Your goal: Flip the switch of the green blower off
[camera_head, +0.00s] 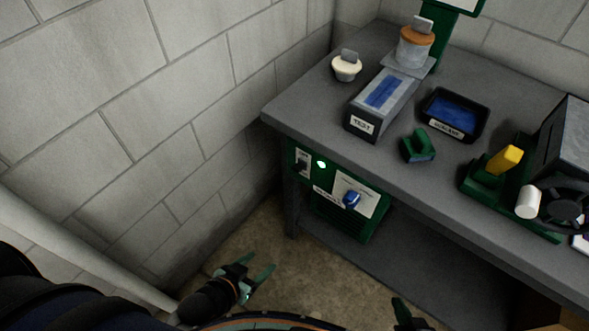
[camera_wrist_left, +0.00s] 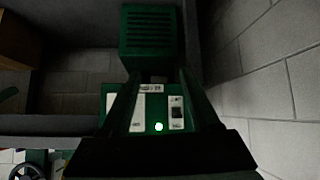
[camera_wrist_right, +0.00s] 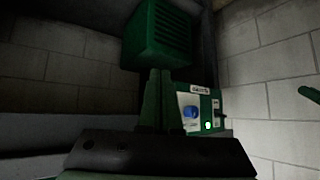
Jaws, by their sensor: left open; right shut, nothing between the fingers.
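The green blower (camera_head: 345,222) sits under the grey bench's left end, its control panel facing out. At the panel's left is a dark switch (camera_head: 302,161) on a pale plate; its position is too small to tell. A green lamp (camera_head: 321,164) beside it is lit. The switch also shows in the left wrist view (camera_wrist_left: 177,113), between the fingers but beyond them. My left gripper (camera_head: 262,270) is open and empty, in front of the blower and apart from it. My right gripper (camera_head: 402,306) is shut and empty at the bottom edge, mostly cut off. The right wrist view shows the blower's grille (camera_wrist_right: 163,35).
The panel also has a blue knob (camera_head: 351,199). A block wall (camera_head: 190,90) stands close at left. Open floor lies before the blower.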

